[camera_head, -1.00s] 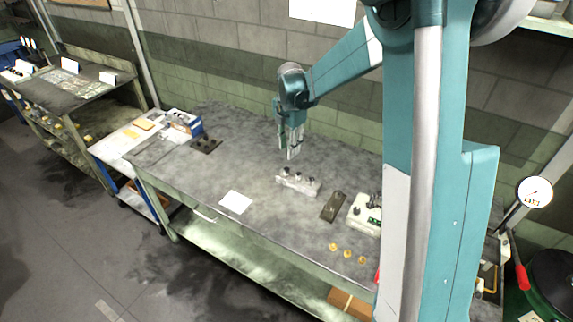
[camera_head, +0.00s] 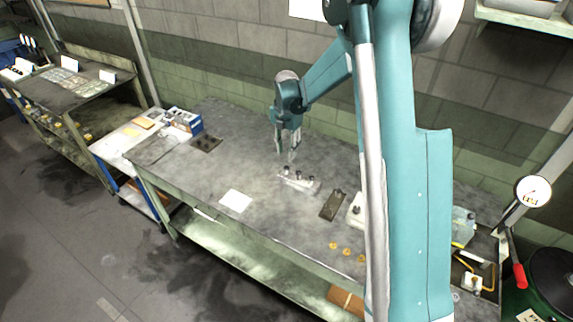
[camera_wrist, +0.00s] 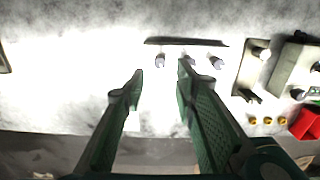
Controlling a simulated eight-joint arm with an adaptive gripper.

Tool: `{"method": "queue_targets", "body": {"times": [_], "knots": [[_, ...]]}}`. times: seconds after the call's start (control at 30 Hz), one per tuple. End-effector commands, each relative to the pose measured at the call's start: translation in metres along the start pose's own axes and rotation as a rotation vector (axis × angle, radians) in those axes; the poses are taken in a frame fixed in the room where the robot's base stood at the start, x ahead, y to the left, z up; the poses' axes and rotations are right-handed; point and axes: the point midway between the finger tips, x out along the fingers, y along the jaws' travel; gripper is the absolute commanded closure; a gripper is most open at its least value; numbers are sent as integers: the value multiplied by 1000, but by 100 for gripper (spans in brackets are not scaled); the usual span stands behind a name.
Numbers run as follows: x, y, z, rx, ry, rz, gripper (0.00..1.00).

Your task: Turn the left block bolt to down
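A pale block (camera_head: 301,183) with several dark bolts standing in a row on top sits on the grey workbench. The left block bolt (camera_head: 287,170) is at the block's left end. In the wrist view the block is washed out by glare; the left bolt (camera_wrist: 160,61) lies in line with the gap between my fingertips, just beyond them. My gripper (camera_head: 286,154) is above and slightly behind the block's left end. In the wrist view my gripper (camera_wrist: 161,72) is open, with nothing between its fingers. I cannot tell which way the bolt is turned.
A dark plate (camera_head: 332,205) and a white box (camera_head: 355,212) are right of the block. Several yellow pieces (camera_head: 347,251) lie near the front edge. White paper (camera_head: 236,201) lies front left, a dark plate (camera_head: 206,144) farther left. The bench between is clear.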

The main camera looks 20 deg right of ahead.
Motion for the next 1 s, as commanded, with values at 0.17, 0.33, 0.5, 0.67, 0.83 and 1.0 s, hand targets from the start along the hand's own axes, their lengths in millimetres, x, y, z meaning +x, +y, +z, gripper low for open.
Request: {"method": "queue_targets", "body": {"times": [0.17, 0.33, 0.5, 0.67, 0.83, 1.0], "knots": [[10, 0, 0, 0, 0, 0, 71], [27, 0, 0, 0, 0, 0, 71], [47, 0, 0, 1, 0, 0, 71], [63, 0, 0, 1, 0, 0, 71], [73, 0, 0, 1, 0, 0, 71], [76, 0, 0, 1, 0, 0, 71]]}}
